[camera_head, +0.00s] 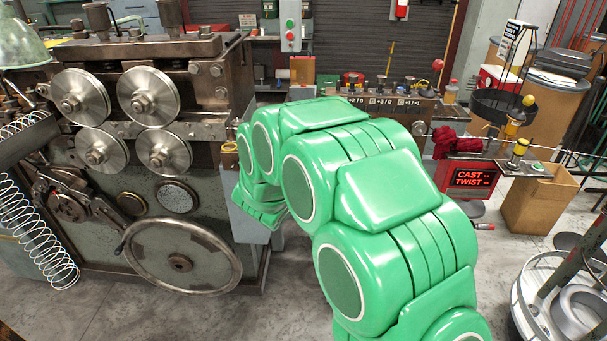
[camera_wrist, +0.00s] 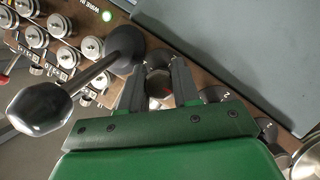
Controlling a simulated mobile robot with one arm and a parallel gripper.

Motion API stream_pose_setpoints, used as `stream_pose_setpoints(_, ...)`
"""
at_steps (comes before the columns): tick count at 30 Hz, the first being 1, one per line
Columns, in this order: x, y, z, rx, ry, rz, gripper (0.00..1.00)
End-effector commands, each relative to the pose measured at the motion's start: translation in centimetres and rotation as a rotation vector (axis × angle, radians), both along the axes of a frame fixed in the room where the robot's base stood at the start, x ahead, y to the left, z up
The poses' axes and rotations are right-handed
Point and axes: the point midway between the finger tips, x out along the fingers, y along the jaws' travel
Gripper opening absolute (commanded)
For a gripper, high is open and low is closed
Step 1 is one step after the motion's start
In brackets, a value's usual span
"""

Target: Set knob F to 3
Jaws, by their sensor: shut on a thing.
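In the wrist view my gripper (camera_wrist: 158,82) is shut on a knob (camera_wrist: 160,88), with one finger on each side of it. Only the knob's top shows between the fingers. Its letter and the number it points at cannot be read. The knob stands on a brown panel (camera_wrist: 20,50), with a green lamp (camera_wrist: 92,3) and partly readable lettering near the upper edge. In the head view my green arm reaches toward the machine at the left, and my gripper is hidden.
A lever with a black ball (camera_wrist: 125,42) and a dark faceted handle (camera_wrist: 40,108) stands close left of my gripper. Several silver knobs (camera_wrist: 68,57) sit farther left. Dark round parts (camera_wrist: 215,93) lie right of the fingers. The roller machine (camera_head: 190,235) stands at the left.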

Motion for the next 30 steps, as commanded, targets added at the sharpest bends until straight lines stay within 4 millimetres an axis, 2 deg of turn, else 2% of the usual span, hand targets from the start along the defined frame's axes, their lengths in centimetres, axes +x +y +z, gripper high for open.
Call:
stream_pose_setpoints(10,0.03,0.11,0.12,0.143,-0.001,0.004,0.01)
stream_pose_setpoints(26,0.04,0.14,0.15,0.168,-0.003,0.003,0.01)
stream_pose_setpoints(27,0.04,0.14,0.15,0.168,-0.003,0.003,0.33)
stream_pose_setpoints(30,0.04,0.12,0.15,0.168,-0.003,0.003,0.48)
